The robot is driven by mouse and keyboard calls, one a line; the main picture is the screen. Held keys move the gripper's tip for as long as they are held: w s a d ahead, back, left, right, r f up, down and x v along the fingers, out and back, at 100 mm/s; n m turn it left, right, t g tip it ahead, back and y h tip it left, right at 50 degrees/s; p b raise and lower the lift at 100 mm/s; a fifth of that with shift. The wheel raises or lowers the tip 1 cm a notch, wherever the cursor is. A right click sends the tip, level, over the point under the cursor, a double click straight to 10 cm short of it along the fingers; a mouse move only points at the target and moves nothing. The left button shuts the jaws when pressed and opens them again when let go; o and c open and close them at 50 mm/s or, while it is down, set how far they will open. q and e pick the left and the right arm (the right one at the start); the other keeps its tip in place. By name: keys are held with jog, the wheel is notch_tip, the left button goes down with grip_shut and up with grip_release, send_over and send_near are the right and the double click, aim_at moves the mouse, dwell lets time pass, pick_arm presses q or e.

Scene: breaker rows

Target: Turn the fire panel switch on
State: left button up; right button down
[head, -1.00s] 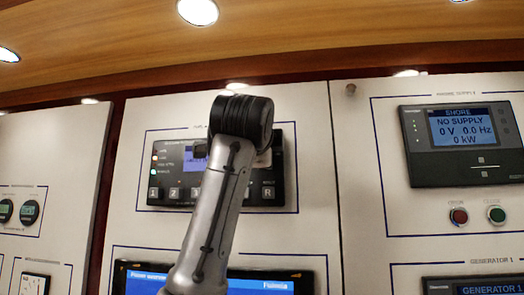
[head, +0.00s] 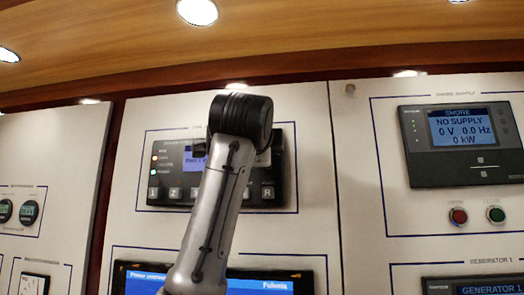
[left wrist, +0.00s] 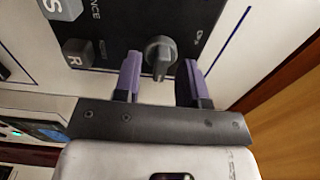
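A grey rotary knob (left wrist: 160,55) sits on the dark fire panel (left wrist: 118,28) in the left wrist view. Its ridge runs roughly up and down in that picture. My left gripper (left wrist: 161,70) is open, with one purple finger on each side of the knob. Gaps show between the fingers and the knob. In the head view the dark panel (head: 280,170) is on the white wall, with a small lit screen, indicator lights and a row of buttons. My own arm covers its middle and hides the left gripper and the knob there. My right gripper is not in view.
A shore supply display (head: 463,143) is on the wall to the right, with a red button (head: 458,216) and a green button (head: 495,214) below. A blue screen (head: 250,285) is under the panel. Large grey buttons (left wrist: 77,52) lie beside the knob.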

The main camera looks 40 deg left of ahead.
pick_arm(q)
jog(key=b+v, duration=0.6)
jog(key=v, duration=0.7)
jog(key=shift+s+d, duration=0.2)
jog(key=shift+s, duration=0.05)
